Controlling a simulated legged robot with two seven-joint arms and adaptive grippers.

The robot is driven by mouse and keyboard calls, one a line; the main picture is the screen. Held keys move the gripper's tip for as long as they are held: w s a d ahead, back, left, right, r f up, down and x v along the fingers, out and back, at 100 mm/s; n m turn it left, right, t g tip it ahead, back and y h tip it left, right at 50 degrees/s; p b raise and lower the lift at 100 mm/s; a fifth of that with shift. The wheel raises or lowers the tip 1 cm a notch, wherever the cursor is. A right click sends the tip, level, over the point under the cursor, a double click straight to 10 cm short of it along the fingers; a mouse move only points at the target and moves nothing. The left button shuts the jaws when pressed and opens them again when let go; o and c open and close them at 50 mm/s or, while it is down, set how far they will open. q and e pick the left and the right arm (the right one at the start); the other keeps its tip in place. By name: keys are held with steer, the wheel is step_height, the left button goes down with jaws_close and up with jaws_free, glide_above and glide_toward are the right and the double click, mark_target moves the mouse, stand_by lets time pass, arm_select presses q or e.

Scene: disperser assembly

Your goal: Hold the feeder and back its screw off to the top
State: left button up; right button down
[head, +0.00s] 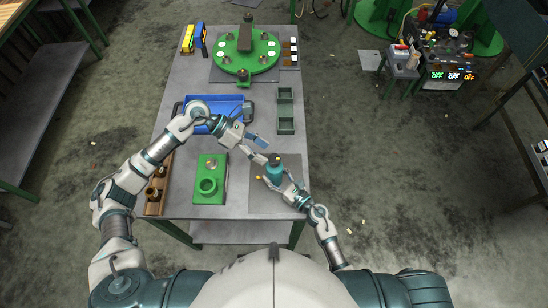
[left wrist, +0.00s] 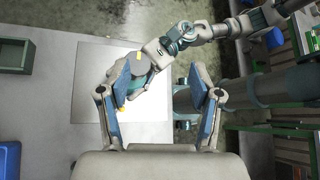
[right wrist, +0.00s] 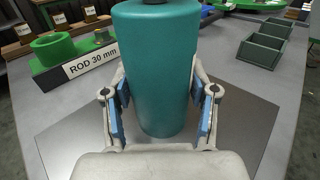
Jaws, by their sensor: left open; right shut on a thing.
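The feeder is a teal cylinder (head: 273,174) standing upright over the grey mat; it fills the middle of the right wrist view (right wrist: 155,60). My right gripper (right wrist: 164,108) is shut on its sides, one blue pad on each side. A dark part, perhaps the screw (right wrist: 154,2), shows at the feeder's top and is cut off by the picture edge. My left gripper (head: 262,148) is open and empty, above and just behind-left of the feeder. In the left wrist view its fingers (left wrist: 161,82) are wide apart, and one finger partly covers the feeder (left wrist: 139,78).
A green block with a ring, labelled "ROD 30 mm" (head: 210,186), stands left of the mat (head: 290,205). A blue tray (head: 228,102), green bins (head: 286,126) and a green round fixture (head: 262,62) are farther back. A wooden rack (head: 154,207) lines the left edge.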

mark_target(270, 158)
arm_select(q)
steer(key=w+a+f+m+t+h, duration=0.1)
steer(key=a+f+m+t+h, duration=0.15)
steer(key=a, duration=0.45)
steer(key=x, duration=1.1)
steer(key=shift+w+d+r, duration=0.1)
steer(key=shift+w+d, duration=0.05)
steer(key=shift+d, duration=0.3)
steer(key=c, duration=1.2)
